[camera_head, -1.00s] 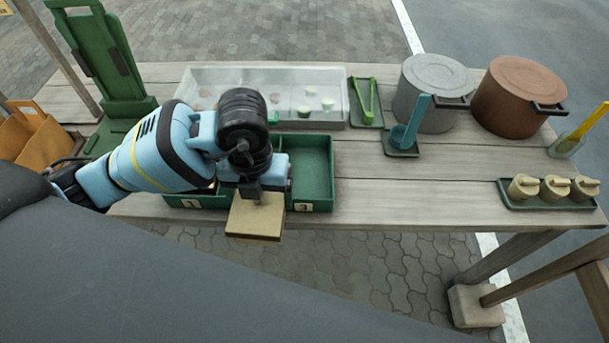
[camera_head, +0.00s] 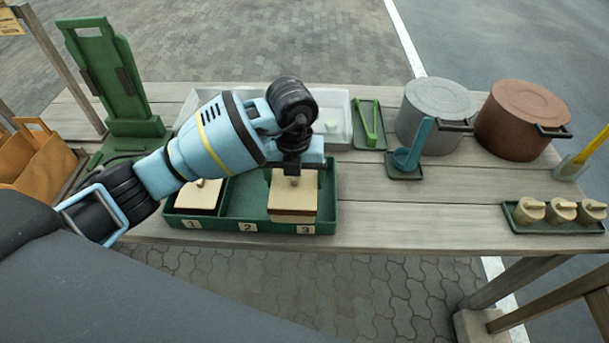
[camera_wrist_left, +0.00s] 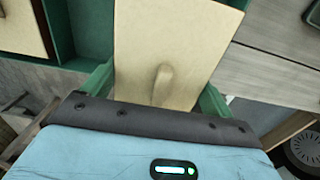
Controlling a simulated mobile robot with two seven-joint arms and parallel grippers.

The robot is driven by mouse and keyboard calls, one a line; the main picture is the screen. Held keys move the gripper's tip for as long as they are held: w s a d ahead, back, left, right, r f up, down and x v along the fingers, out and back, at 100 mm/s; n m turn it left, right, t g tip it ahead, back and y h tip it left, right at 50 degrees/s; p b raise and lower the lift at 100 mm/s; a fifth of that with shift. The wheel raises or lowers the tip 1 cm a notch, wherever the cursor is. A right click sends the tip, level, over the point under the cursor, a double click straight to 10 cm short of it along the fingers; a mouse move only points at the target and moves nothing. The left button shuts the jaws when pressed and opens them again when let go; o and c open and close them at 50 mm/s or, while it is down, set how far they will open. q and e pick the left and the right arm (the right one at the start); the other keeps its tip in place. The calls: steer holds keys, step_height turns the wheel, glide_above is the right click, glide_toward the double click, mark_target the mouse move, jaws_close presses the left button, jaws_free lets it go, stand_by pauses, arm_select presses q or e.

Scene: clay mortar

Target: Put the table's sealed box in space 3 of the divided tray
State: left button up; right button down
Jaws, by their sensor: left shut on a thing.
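The tan sealed box (camera_head: 293,200) has a flat lid and is gripped by my left gripper (camera_head: 292,172) at its top. It is at space 3 of the green divided tray (camera_head: 250,227), above the label 3. I cannot tell whether it touches the tray floor. The left wrist view shows the box lid (camera_wrist_left: 175,35) and its knob close up, between the green fingers of my left gripper (camera_wrist_left: 160,88). A similar tan box (camera_head: 199,195) sits in space 1. Space 2 looks empty, partly covered by my arm. My right gripper is out of view.
A clear-lidded case (camera_head: 335,110) stands behind the tray. Green tongs (camera_head: 371,122), a blue ladle (camera_head: 412,150), a grey pot (camera_head: 437,112) and a brown pot (camera_head: 520,120) stand to the right. A green stand (camera_head: 115,80) is at left.

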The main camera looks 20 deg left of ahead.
mark_target(304, 179)
arm_select(q)
steer(key=shift+w+d+f, duration=0.1)
steer(key=shift+w+d, duration=0.1)
steer(key=shift+w, duration=0.8)
steer(key=shift+w+d+f, duration=0.1)
steer(key=shift+w+d, duration=0.05)
steer(key=shift+w, duration=0.8)
steer(key=shift+w+f, duration=0.1)
steer(key=shift+f, duration=1.6)
steer(key=shift+f, duration=0.6)
steer(key=o, duration=0.8)
steer(key=shift+o, duration=0.2)
step_height(304, 179, up, 13)
steer(key=shift+r, duration=0.1)
